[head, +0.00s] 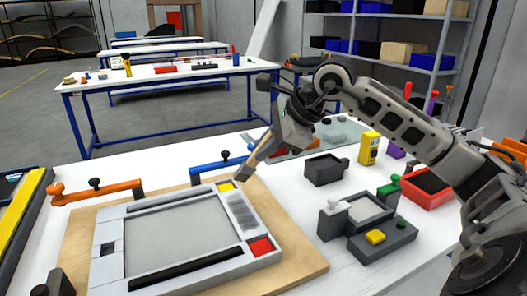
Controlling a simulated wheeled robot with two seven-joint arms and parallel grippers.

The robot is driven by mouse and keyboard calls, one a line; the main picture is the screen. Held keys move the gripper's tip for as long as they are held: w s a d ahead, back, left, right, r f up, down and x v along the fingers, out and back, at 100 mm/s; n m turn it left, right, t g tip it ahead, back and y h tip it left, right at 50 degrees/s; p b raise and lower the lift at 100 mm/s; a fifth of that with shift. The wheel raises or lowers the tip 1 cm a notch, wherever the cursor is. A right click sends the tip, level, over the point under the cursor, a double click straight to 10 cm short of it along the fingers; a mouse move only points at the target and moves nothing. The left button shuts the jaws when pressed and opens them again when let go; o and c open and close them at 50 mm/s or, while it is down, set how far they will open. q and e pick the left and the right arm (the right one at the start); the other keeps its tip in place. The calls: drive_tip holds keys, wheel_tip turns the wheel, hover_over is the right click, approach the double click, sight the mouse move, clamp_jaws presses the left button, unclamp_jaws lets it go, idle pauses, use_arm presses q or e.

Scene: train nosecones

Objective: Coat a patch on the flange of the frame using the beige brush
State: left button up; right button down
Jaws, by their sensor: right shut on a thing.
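The grey frame (118,290) lies on a beige board, with a large pale panel in its middle. Its right-hand flange (222,209) carries a hatched darker grey patch (242,215), with a yellow square (226,186) at its far end and a red square (261,247) at its near end. My right gripper (272,142) is shut on the beige brush (258,157). The brush slants down to the left, its tip near the yellow square and the flange's far end. I cannot tell whether the tip touches. My left gripper is not in view.
An orange clamp (98,194) and a blue clamp (215,164) stand along the frame's far side. Right of the board are an open dark box (324,170), a grey fixture (383,241), a yellow device (369,148) and a red bin (430,196).

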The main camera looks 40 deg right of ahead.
sight(266, 136)
drive_tip(key=shift+r+p, duration=0.95)
drive_tip(key=shift+r, duration=0.95)
